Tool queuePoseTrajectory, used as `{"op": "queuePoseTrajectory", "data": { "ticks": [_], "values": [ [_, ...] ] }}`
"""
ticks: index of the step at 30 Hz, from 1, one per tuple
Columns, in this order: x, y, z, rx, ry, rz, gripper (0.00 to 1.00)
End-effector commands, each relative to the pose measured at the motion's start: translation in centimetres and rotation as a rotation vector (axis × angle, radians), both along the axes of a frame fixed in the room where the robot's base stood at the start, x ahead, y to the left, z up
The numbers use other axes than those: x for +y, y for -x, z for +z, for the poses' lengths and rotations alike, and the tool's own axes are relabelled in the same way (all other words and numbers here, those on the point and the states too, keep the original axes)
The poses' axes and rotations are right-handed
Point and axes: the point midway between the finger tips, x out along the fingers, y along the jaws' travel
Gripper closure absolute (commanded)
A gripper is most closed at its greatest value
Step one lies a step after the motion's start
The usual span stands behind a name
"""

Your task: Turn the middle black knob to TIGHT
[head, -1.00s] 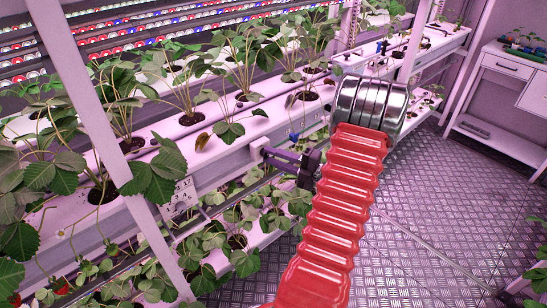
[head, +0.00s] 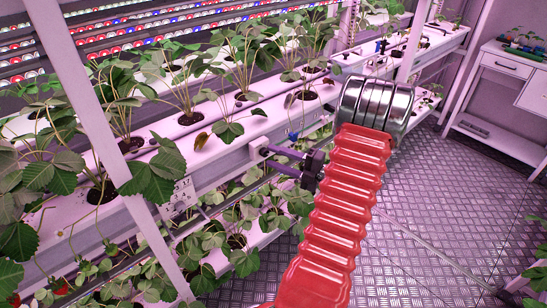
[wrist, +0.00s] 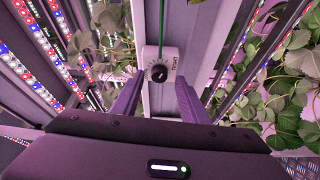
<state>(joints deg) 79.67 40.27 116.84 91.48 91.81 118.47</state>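A black knob (wrist: 158,73) sits on a white box in the wrist view, with the word TIGHT printed sideways to its right. A green line runs upward from the box. The knob's pointer is too small to read surely. My gripper (wrist: 159,86) has its two purple fingers spread, one on each side of the box, with the knob between them in the picture. I cannot tell whether either finger touches it. In the head view my gripper (head: 267,158) reaches left to the front face of the planted rack (head: 222,168), and the knob cannot be made out there.
Strawberry plants (head: 236,70) fill the gutters around the gripper, and leaves hang below it (head: 240,235). LED strips (wrist: 45,45) run at the left in the wrist view. A white bench (head: 505,80) stands far right.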

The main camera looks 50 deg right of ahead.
Motion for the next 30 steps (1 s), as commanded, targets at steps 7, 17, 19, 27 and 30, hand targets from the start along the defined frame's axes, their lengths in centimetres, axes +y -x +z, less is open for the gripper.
{"op": "queuePoseTrajectory", "data": {
  "ticks": [7, 17, 19, 27, 30],
  "values": [
    [-0.7, 3.6, -0.2, 0.0, 0.0, -0.004, 0.6],
    [-1.6, 8.8, -0.5, 0.001, -0.001, -0.005, 0.6],
    [-1.7, 9.8, -0.5, 0.001, -0.001, -0.004, 0.6],
    [-2.1, 12.2, -0.6, 0.0, -0.001, -0.003, 0.6],
    [-2.1, 12.3, -0.6, 0.0, -0.001, -0.002, 0.6]
  ]
}}
